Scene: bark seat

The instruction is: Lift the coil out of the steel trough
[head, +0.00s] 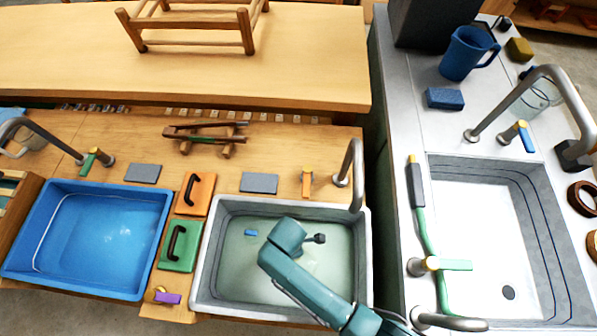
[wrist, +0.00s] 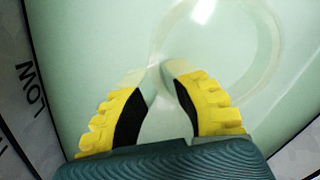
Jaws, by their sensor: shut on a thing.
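The steel trough (head: 205,262) is the grey-rimmed basin at lower middle in the head view, with pale green liquid inside. In the wrist view its grey wall (wrist: 25,60) shows at left. The coil (wrist: 277,50) is a pale, translucent ring, hard to tell from the green liquid behind it. My gripper (head: 318,239) is over the trough in the head view. In the wrist view its yellow-and-black fingers (wrist: 155,75) are closed in on the near left part of the coil. The coil is not clear in the head view, and its height over the trough floor cannot be told.
A small blue piece (head: 250,232) is in the trough at left. A curved tap (head: 355,170) stands at its back right corner. A blue basin (head: 90,240) lies left and a white sink (head: 485,235) right. Orange (head: 197,193) and green (head: 180,247) handled blocks sit beside the trough.

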